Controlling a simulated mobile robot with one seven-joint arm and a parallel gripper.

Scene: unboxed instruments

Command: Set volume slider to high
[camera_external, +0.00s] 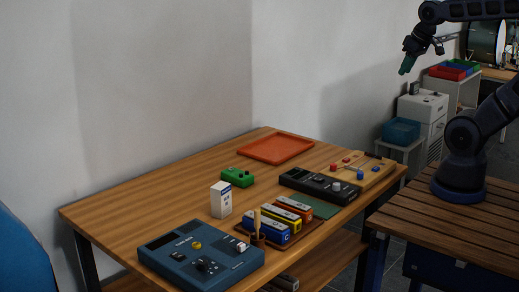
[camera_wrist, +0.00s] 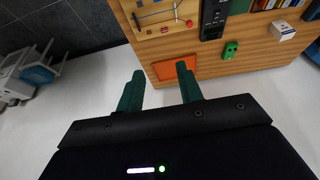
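I cannot read which control is labelled volume. A blue panel (camera_external: 185,262) at the table's front left carries a yellow knob (camera_external: 196,245), dark knobs and a pale cap (camera_external: 242,247). A long black device (camera_external: 300,182) with a pale knob (camera_external: 336,186) lies near the right edge; part of it shows in the wrist view (camera_wrist: 213,20). My gripper (camera_external: 405,65) is raised high right of the table, far from both devices. In the wrist view its two green fingers (camera_wrist: 160,88) are apart with nothing between them.
The table's left middle is clear. A wall stands behind.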

